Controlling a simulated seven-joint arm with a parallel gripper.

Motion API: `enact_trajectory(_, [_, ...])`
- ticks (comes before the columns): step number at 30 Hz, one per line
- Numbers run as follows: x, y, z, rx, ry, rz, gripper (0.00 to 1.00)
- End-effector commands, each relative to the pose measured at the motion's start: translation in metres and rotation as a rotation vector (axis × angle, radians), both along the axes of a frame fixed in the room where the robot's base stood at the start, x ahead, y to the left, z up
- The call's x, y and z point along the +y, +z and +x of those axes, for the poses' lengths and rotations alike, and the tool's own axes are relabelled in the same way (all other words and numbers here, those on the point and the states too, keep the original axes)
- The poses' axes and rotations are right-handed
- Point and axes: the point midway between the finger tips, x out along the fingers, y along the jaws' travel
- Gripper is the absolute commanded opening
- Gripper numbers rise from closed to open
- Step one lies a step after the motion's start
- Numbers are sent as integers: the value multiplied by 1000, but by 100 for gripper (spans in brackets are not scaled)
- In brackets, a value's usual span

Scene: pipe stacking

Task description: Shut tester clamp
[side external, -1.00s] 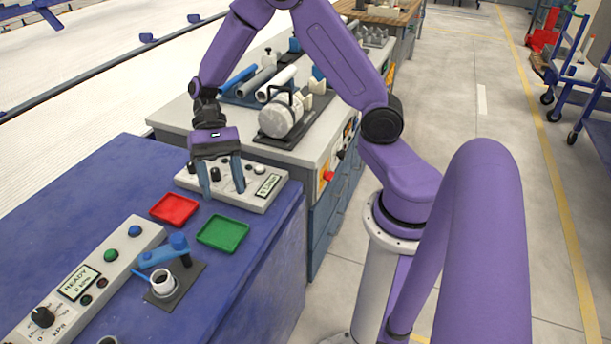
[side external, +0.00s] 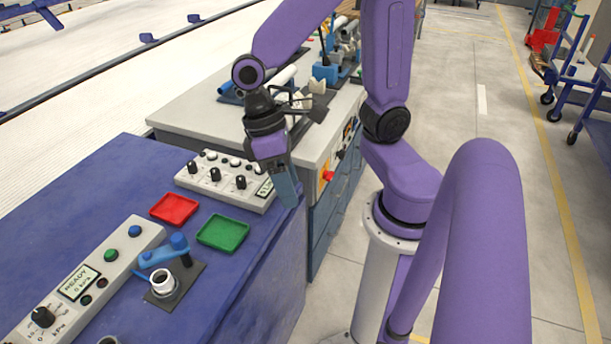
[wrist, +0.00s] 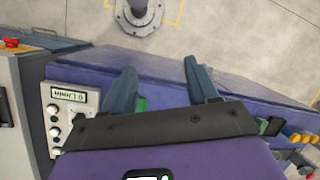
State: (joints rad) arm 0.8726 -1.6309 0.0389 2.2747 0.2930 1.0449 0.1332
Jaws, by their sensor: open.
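The tester clamp is a blue arm (side external: 160,254) on a blue post, standing on a small dark plate (side external: 190,279) on the blue bench. The arm reaches left behind a short white ring-shaped piece (side external: 162,281), whose open top shows; the arm does not appear to press on it. My gripper (side external: 286,190) is open and empty above the bench's right edge, beside the panel with several knobs and well away from the clamp. In the wrist view my two fingers (wrist: 160,84) are spread with nothing between them. The clamp cannot be made out there.
The tester panel (side external: 90,278) reads READY beside the clamp. A red tray (side external: 174,208) and a green tray (side external: 223,233) lie between the clamp and the knob panel (side external: 222,181). A grey workbench (side external: 190,108) with pipes stands behind. The bench front right of the clamp is clear.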

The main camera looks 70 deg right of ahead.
Motion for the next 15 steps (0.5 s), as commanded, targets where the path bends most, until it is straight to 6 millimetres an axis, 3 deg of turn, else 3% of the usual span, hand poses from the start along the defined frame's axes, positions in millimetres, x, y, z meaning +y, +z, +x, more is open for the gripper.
enact_trajectory(7, [-10, 6, -20, -124, 228, 19, 59])
enact_trajectory(15, [-15, 8, -28, -184, 338, 30, 59])
